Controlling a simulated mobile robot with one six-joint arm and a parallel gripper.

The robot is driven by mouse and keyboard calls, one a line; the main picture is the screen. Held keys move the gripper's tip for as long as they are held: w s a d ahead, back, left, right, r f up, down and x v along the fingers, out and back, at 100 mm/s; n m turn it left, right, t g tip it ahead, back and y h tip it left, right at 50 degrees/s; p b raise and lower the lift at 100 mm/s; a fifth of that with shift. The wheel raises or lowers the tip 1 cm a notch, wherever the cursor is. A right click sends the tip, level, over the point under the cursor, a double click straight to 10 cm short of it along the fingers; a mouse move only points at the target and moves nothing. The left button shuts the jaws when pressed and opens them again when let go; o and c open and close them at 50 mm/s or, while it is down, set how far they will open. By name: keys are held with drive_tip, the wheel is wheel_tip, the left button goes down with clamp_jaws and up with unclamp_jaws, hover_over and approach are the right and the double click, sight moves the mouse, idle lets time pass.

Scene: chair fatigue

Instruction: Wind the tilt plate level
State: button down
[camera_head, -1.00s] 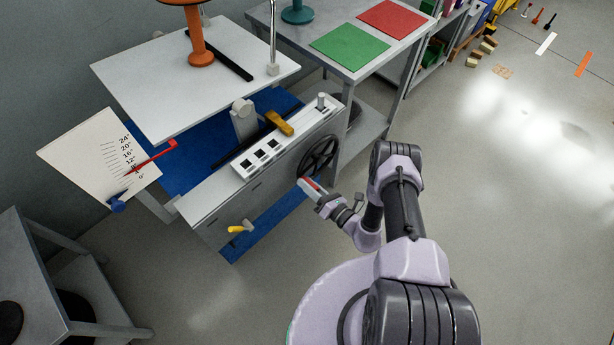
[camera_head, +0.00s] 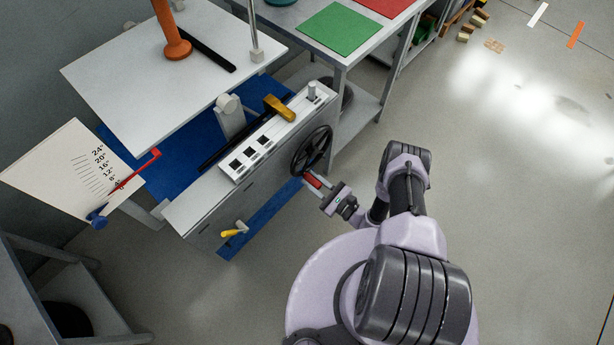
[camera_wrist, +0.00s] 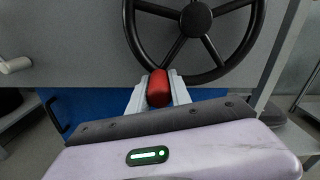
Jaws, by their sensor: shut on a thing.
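The white tilt plate (camera_head: 165,70) stands over the grey machine at the upper left and looks tilted. A scale board (camera_head: 68,170) with degree marks stands at the left; its red pointer (camera_head: 135,174) lies near the low marks, but the exact reading is too small to tell. The black handwheel (camera_head: 312,150) is on the machine's side and shows in the wrist view (camera_wrist: 197,22). My gripper (camera_head: 313,182) is shut on the wheel's red handle (camera_wrist: 159,88), at the lower part of the rim. The fingers stand on both sides of the handle.
A yellow-handled lever (camera_head: 235,230) sticks out of the machine's front. An orange post (camera_head: 170,35) stands on the plate. A table with green (camera_head: 340,33) and red mats is behind.

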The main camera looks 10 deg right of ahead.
drive_tip(key=shift+w+d+f+n+b, duration=0.2)
drive_tip(key=shift+w+d+n, duration=0.4)
drive_tip(key=shift+n, duration=0.45)
drive_tip(key=shift+w+d+f+n+b, duration=0.2)
drive_tip(key=shift+w+d+n, duration=0.15)
drive_tip(key=shift+d+n, duration=0.6)
drive_tip(key=shift+w+d+f+n+b, duration=0.2)
drive_tip(key=shift+w+d+n, duration=0.3)
drive_tip(key=shift+n, duration=0.7)
drive_tip(key=c, duration=1.2)
unclamp_jaws()
drive_tip(key=p+v, duration=0.2)
drive_tip(key=v, duration=1.5)
drive_tip(key=shift+s+d, duration=0.1)
drive_tip(key=shift+s, duration=0.1)
